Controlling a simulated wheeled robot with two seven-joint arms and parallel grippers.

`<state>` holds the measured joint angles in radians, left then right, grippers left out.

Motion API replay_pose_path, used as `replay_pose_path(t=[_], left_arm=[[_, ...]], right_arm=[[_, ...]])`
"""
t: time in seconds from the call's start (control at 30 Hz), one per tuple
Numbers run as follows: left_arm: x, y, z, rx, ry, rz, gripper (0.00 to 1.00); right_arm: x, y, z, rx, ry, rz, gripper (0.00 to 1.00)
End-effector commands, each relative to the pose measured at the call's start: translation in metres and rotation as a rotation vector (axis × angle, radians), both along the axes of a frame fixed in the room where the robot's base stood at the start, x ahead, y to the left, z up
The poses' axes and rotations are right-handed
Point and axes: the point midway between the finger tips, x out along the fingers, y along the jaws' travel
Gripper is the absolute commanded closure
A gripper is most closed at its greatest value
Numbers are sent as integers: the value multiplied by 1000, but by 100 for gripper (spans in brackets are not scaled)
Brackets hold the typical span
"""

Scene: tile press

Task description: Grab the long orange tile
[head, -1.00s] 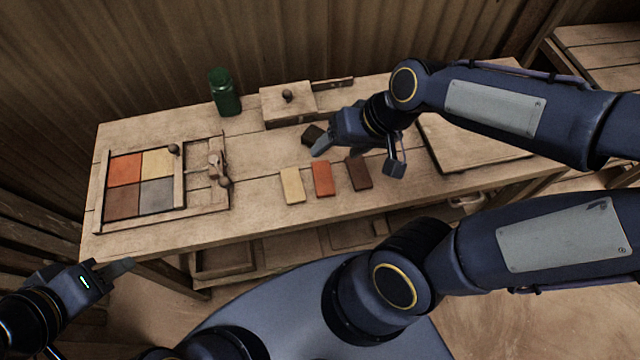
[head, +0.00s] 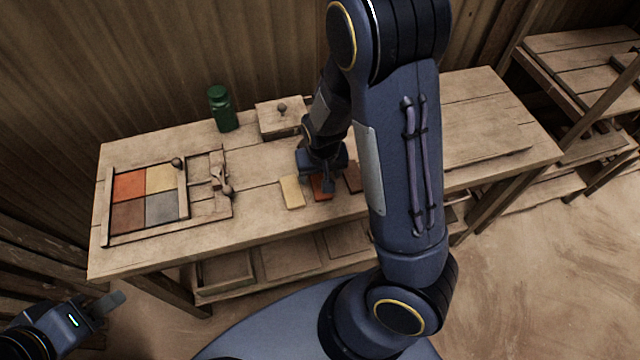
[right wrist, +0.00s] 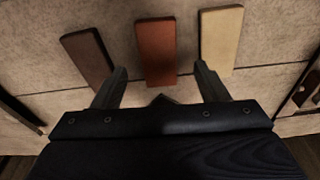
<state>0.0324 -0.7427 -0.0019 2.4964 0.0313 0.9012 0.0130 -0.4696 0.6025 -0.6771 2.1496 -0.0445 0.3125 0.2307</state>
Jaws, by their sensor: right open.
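The long orange tile (head: 320,188) lies on the workbench between a cream tile (head: 291,192) and a dark brown tile (head: 353,177). My right gripper (head: 322,178) is above it and hides part of it in the head view. In the right wrist view, the orange tile (right wrist: 156,52) lies ahead of and between the two open fingers of the right gripper (right wrist: 158,82), with nothing between them held. The brown tile (right wrist: 88,57) is to its left there and the cream tile (right wrist: 220,38) to its right. My left gripper (head: 110,304) is at the lower left, away from the bench; its opening is unclear.
A framed press (head: 106,215) holding orange, cream, brown and grey square tiles is at the bench's left. A green bottle (head: 221,112) and a wooden box with a knob (head: 277,119) stand at the back. A flat board (head: 480,140) lies at the right.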

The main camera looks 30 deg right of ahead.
Motion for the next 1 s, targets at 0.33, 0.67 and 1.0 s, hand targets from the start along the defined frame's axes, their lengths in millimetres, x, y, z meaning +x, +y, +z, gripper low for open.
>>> replay_pose_path(t=[0.33,0.67,1.0], left_arm=[[0,0,-1,0,0,0,64],[0,0,-1,0,0,0,64],[0,0,-1,0,0,0,64]], right_arm=[[5,-3,-36,1,1,0,33],[5,-3,-35,1,0,0,54],[5,-3,-35,1,0,0,84]])
